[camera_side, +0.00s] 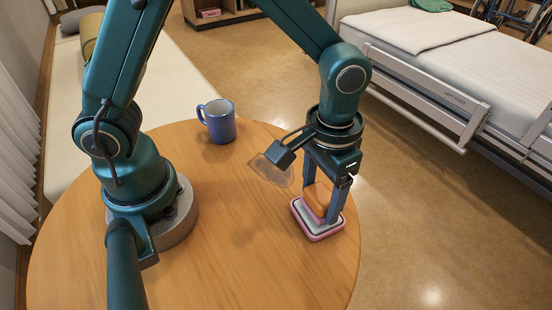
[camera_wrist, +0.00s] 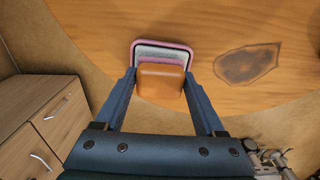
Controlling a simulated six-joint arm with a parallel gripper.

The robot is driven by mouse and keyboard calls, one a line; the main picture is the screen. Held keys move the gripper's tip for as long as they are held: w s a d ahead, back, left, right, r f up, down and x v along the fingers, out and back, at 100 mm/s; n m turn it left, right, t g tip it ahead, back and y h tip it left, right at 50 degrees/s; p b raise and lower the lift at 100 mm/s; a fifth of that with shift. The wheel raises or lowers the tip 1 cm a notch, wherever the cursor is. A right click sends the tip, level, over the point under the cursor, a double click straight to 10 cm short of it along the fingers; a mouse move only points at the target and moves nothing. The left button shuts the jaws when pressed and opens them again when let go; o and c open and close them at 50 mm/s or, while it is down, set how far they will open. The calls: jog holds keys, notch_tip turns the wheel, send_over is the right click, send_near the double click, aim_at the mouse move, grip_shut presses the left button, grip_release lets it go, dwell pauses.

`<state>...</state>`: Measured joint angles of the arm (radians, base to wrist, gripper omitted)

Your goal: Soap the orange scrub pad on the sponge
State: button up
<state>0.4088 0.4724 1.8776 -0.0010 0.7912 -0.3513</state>
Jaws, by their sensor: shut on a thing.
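My gripper (camera_side: 324,205) points down near the right edge of the round table, its two fingers shut on the orange scrub pad (camera_side: 316,198). The pad also shows between the fingers in the wrist view (camera_wrist: 161,81). Beneath it is a pink-rimmed tray (camera_side: 318,236) with a pale grey-white surface, which I take for the sponge; it also shows in the wrist view (camera_wrist: 165,45). The pad is over this tray and seems to be at its surface, but I cannot tell for sure whether they touch. The fingers hide part of the pad and tray in the side view.
A blue mug (camera_side: 218,121) stands at the back of the wooden table (camera_side: 240,270). A dark-edged brown stain (camera_side: 272,171) lies on the table left of my gripper. The front middle of the table is clear. A bed (camera_side: 440,60) stands beyond, at right.

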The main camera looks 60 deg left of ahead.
aim_at(321, 190)
jog(key=shift+r, duration=3.25)
jog(key=shift+w+a, duration=0.2)
jog(key=shift+a, duration=0.15)
jog(key=a+r, duration=0.3)
jog(key=a, duration=0.4)
jog(key=a+r, duration=0.4)
jog(key=a, duration=0.3)
jog(key=shift+w+r+n, duration=0.25)
jog(key=shift+w+n, duration=0.05)
